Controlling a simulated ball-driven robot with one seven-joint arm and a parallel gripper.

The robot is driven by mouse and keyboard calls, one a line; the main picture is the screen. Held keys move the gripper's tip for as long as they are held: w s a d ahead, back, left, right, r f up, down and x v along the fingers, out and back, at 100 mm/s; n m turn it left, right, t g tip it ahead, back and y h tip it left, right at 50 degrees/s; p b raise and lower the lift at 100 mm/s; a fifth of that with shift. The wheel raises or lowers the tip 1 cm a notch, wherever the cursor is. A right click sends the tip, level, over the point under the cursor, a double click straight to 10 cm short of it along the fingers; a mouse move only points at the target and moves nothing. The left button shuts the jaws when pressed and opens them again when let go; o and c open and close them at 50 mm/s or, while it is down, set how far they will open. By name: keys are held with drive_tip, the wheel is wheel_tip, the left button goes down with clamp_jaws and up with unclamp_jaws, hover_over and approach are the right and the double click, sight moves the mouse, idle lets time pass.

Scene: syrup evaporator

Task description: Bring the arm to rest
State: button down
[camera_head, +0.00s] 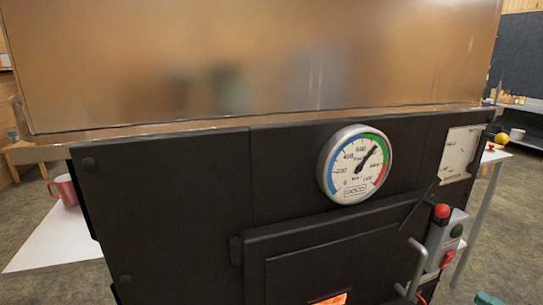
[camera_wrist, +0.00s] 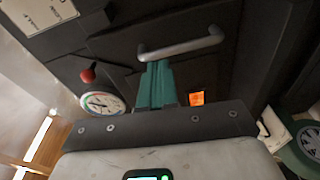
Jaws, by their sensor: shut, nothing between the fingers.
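My gripper (camera_wrist: 157,68) shows in the wrist view as two teal fingers side by side, shut with nothing between them. Their tips are at a grey bar handle (camera_wrist: 185,46) on the black evaporator front; I cannot tell whether they touch it. In the head view the black front (camera_head: 170,190) fills the lower middle, with a grey handle (camera_head: 415,268) at the lower right. A small teal patch is at the bottom right edge there; I cannot tell what it belongs to.
A round gauge (camera_head: 355,164) sits on the front, above a door with an orange glow (camera_head: 330,299). A control box (camera_head: 447,240) with a red knob is at the right. A red mug (camera_head: 65,190) stands on a white table (camera_head: 50,245) at left. Floor shows at far right.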

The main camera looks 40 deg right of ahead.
drive_tip(key=w+a+f+m+g+h, duration=0.45)
drive_tip(key=a+f+m+g, duration=0.35)
drive_tip(key=f+m, duration=0.4)
drive_tip(key=a+f+m+g+y, duration=0.2)
drive_tip(key=a+f, duration=0.1)
drive_tip(key=a, duration=0.6)
drive_tip(key=a+f+m+g+y, duration=0.1)
drive_tip(key=a+f+g+y, duration=0.15)
drive_tip(key=a, duration=0.55)
drive_tip(key=s+a+r+g+y, duration=0.2)
drive_tip(key=a+g+y, duration=0.15)
drive_tip(key=a, duration=0.85)
wheel_tip(320, 180, up, 15)
drive_tip(key=p, duration=1.5)
drive_tip(key=shift+s+r+m+h, duration=0.2)
drive_tip(key=shift+s+m+h, duration=0.1)
drive_tip(key=shift+m+h, duration=0.15)
